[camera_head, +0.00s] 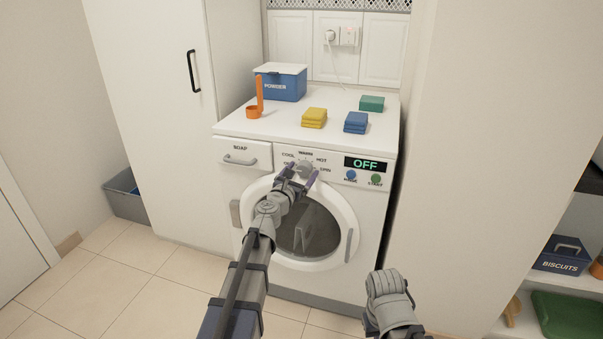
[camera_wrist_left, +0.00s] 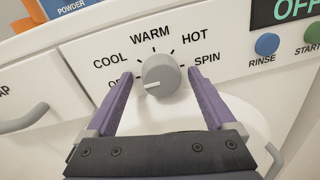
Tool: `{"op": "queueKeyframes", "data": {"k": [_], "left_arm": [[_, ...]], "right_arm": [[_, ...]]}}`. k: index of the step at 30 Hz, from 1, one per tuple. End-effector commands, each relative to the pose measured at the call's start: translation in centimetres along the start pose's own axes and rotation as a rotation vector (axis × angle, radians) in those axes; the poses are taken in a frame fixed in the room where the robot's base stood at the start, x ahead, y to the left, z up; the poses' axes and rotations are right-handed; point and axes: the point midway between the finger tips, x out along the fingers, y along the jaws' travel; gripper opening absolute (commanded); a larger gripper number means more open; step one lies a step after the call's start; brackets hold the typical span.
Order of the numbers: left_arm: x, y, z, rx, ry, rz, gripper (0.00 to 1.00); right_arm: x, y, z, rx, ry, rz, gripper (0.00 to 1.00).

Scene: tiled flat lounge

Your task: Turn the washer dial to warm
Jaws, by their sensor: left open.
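The washer (camera_head: 375,215) is white, with a round door. Its grey dial (camera_wrist_left: 162,72) is ringed by the labels OFF, COOL, WARM, HOT and SPIN. The white mark on the dial points left, towards OFF, and WARM is at the top. The display (camera_head: 366,163) reads OFF. My left gripper (camera_head: 300,174) is open at the dial. In the left wrist view its purple fingers (camera_wrist_left: 161,76) stand on either side of the knob, with small gaps visible. Part of my right arm shows at the bottom of the head view, but its gripper cannot be made out.
A blue RINSE button (camera_wrist_left: 266,44) and a green START button (camera_head: 376,180) sit right of the dial. The soap drawer (camera_head: 243,153) is at its left. Tall white panels flank the washer.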

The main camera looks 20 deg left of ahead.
Motion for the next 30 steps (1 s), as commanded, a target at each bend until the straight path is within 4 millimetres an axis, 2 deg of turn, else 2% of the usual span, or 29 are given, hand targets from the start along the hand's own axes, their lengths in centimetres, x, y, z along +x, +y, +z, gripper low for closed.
{"op": "queueKeyframes", "data": {"k": [4,26,30], "left_arm": [[-0.07,-0.02,0.0,0.0,0.0,0.0,0.88],[-0.08,-0.02,0.0,0.0,0.0,0.0,0.06],[-0.08,-0.02,0.01,0.005,0.0,0.0,0.03]], "right_arm": [[0.0,0.0,0.0,0.0,0.0,0.0,0.0],[0.0,0.0,0.0,0.0,0.0,0.0,0.0],[-0.02,0.0,0.0,0.0,0.0,0.0,0.0]]}}
